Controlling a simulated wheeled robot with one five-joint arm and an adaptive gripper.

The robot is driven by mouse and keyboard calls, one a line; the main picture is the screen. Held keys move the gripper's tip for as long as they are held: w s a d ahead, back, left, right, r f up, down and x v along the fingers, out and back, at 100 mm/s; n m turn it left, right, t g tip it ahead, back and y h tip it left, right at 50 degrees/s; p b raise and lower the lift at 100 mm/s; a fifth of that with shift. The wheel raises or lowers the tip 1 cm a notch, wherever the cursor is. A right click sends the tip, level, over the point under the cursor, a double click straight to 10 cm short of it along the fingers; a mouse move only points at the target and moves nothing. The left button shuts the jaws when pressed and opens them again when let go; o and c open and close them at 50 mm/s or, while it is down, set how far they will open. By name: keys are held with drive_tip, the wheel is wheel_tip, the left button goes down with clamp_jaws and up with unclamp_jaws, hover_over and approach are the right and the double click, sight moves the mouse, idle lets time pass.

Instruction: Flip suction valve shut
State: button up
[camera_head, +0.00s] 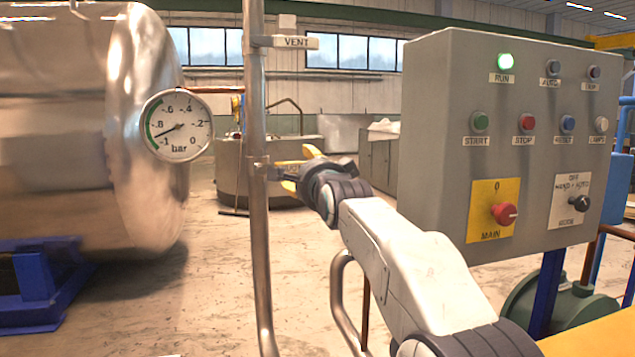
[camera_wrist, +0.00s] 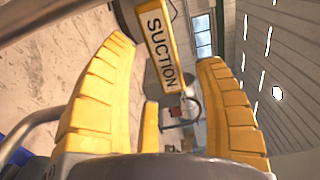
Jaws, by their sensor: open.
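The yellow suction lever (camera_wrist: 161,42), marked SUCTION, shows in the wrist view at the top middle, ahead of and between the two yellow fingers. In the head view, the vertical steel pipe (camera_head: 256,120) stands left of centre, and my gripper (camera_head: 297,169) reaches its middle height from the right. There the fingers partly hide the lever. My gripper (camera_wrist: 170,95) is open, with a finger on each side of the lever and gaps visible between. I cannot tell whether either finger touches it.
A VENT lever (camera_head: 292,42) sticks out higher on the same pipe. A pressure gauge (camera_head: 178,125) and a large steel chamber (camera_head: 75,130) are at left.

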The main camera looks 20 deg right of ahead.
drive_tip(key=s, duration=0.9)
drive_tip(key=shift+s, duration=0.4)
drive_tip(key=shift+a, duration=0.1)
